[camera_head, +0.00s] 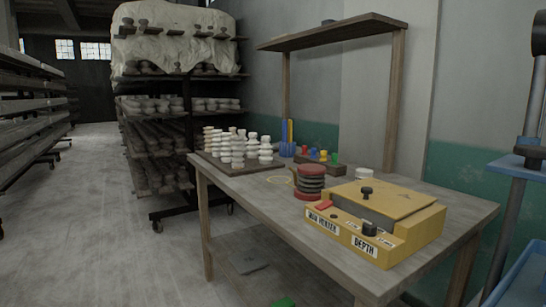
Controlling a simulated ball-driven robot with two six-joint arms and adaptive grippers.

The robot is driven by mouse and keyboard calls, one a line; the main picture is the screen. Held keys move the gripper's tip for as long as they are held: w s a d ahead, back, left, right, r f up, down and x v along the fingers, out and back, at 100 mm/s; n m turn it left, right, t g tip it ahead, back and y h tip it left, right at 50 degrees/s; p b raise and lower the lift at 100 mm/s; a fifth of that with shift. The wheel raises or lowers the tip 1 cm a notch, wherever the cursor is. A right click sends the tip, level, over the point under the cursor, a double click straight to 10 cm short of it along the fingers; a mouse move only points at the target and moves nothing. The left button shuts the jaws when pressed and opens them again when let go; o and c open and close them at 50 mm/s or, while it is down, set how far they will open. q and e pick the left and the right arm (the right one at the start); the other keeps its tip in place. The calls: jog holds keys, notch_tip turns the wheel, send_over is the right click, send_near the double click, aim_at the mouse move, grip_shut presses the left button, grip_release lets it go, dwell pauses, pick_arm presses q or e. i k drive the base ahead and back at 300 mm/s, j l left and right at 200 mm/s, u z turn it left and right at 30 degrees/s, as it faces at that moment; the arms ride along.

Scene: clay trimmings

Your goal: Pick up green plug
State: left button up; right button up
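A small green plug (334,159) stands toward the back of the wooden table, at the right end of a group of small coloured plugs. A blue plug (313,154), a yellow plug (323,155) and a red plug (304,150) stand beside it. They appear to sit in or at a low dark wooden block (301,159), but the detail is too small to tell. Another green object (284,302) shows partly at the bottom edge, below the tabletop; what it is cannot be told. Neither of my grippers is in view.
The wooden table (240,188) carries a yellow box (412,232) labelled DEPTH in front, a red-and-dark stack (309,182) and several white pieces (237,150) on a board. A shelf (335,30) overhangs the back. A loaded rack stands behind; open floor (90,220) lies left.

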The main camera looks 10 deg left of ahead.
aim_at(334, 156)
jog(key=i+j, duration=0.15)
jog(key=j, duration=0.2)
jog(key=i+j+z, duration=0.1)
jog(key=j, duration=0.3)
jog(key=i+j, duration=0.2)
jog(key=j, duration=0.15)
jog(key=i+j+z, duration=0.1)
jog(key=j, duration=0.3)
jog(key=i+j, duration=0.15)
jog(key=j, duration=0.25)
jog(key=z, duration=0.05)
